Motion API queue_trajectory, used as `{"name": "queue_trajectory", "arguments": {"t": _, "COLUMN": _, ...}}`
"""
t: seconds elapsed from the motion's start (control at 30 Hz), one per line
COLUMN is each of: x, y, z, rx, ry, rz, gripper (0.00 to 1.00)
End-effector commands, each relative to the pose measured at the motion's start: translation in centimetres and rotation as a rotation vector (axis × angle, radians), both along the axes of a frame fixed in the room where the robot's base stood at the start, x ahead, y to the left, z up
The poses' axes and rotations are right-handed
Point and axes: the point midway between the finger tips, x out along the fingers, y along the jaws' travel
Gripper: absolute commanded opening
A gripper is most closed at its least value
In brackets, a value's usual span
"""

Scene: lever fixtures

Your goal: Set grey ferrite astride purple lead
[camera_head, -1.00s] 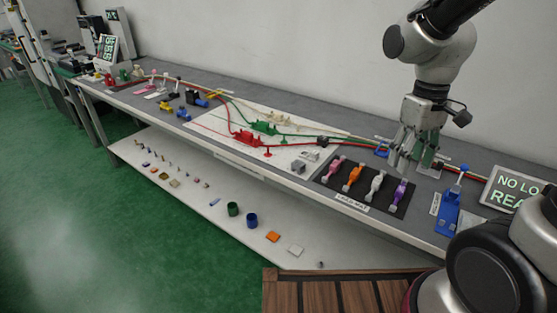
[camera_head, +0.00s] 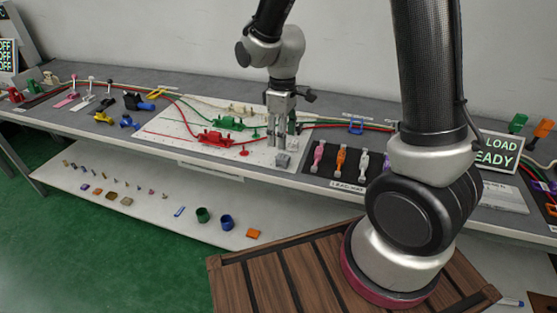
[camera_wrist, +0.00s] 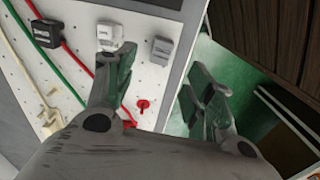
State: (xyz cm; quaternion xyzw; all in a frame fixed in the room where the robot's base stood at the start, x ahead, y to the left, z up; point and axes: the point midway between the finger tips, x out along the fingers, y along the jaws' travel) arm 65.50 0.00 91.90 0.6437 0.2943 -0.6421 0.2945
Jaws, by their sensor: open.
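Two grey blocks sit near the board's right edge in the wrist view: a lighter one (camera_wrist: 109,35) and a darker one (camera_wrist: 161,49). I cannot tell which is the grey ferrite. In the head view, a grey block (camera_head: 282,160) shows just below my gripper (camera_head: 278,143). My gripper is open and empty, pointing down above the board's right end; in the wrist view its fingers (camera_wrist: 160,78) stand apart, off the blocks.
A black block (camera_wrist: 46,34) sits at the cables. A red fixture (camera_head: 216,139) and red post (camera_wrist: 143,104) stand on the white board (camera_head: 180,128).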

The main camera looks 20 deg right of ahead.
Motion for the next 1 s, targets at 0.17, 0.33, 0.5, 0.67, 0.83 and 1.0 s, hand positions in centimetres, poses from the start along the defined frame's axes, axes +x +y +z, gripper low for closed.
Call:
{"name": "queue_trajectory", "arguments": {"t": 0.17, "x": -0.2, "y": -0.1, "z": -2.2, "rx": -0.002, "ry": 0.005, "rz": 0.001, "gripper": 0.54}}
{"name": "queue_trajectory", "arguments": {"t": 0.33, "x": -0.4, "y": -0.2, "z": -4.8, "rx": -0.003, "ry": 0.006, "rz": 0.0, "gripper": 0.54}}
{"name": "queue_trajectory", "arguments": {"t": 0.5, "x": -0.4, "y": -0.2, "z": -6.9, "rx": -0.002, "ry": 0.004, "rz": 0.0, "gripper": 0.54}}
{"name": "queue_trajectory", "arguments": {"t": 0.67, "x": -0.3, "y": -0.2, "z": -7.3, "rx": -0.001, "ry": 0.002, "rz": 0.0, "gripper": 0.54}}
{"name": "queue_trajectory", "arguments": {"t": 0.83, "x": -0.3, "y": -0.2, "z": -7.3, "rx": -0.001, "ry": 0.002, "rz": 0.0, "gripper": 0.43}}
{"name": "queue_trajectory", "arguments": {"t": 1.0, "x": -0.3, "y": -0.2, "z": -7.3, "rx": -0.001, "ry": 0.002, "rz": 0.0, "gripper": 0.12}}
